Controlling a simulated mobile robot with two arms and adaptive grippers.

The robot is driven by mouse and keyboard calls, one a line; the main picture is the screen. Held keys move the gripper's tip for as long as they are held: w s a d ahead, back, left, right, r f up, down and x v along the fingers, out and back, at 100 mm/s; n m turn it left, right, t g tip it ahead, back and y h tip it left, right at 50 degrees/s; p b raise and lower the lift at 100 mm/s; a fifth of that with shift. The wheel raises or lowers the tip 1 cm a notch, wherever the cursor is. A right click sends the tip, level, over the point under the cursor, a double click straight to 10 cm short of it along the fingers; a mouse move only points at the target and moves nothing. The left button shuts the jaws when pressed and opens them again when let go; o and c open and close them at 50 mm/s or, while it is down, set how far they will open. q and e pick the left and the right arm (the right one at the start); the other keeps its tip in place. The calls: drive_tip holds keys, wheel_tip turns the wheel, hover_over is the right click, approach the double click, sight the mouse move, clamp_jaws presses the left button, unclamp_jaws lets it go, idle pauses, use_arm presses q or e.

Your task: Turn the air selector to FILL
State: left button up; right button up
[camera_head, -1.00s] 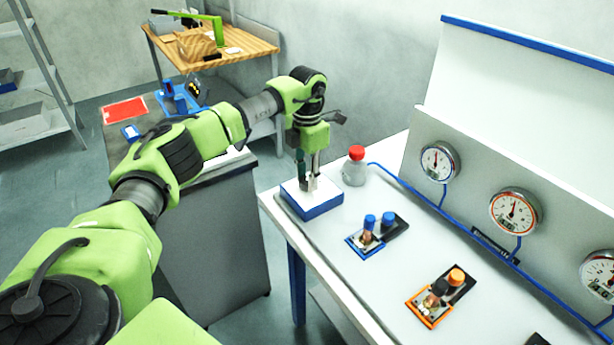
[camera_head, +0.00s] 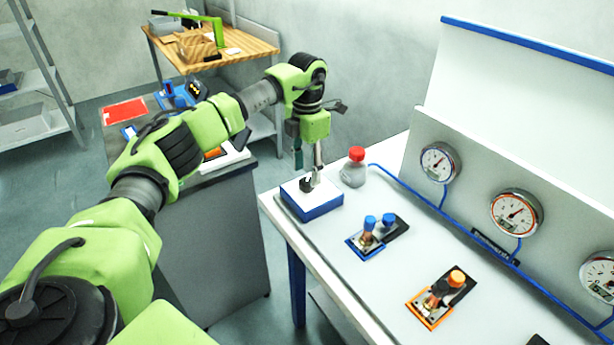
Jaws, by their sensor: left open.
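A blue box with a white top (camera_head: 328,198) sits at the table's far left corner. A small dark knob (camera_head: 306,185) stands on it and looks like the air selector. Its markings, including FILL, are too small to read. My left gripper (camera_head: 309,168) points down just above the box, with its fingers open and empty. One finger is close to the knob; I cannot tell whether they touch. My right gripper is not in view.
A red-capped bottle (camera_head: 355,168) stands right behind the box. A blue station (camera_head: 372,240) and an orange station (camera_head: 437,300) lie nearer on the table. Several gauges (camera_head: 437,163) line the back panel, with a blue hose (camera_head: 445,212) in front.

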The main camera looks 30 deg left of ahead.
sight(307, 181)
use_arm(q)
wheel_tip(307, 181, up, 9)
idle(0.8)
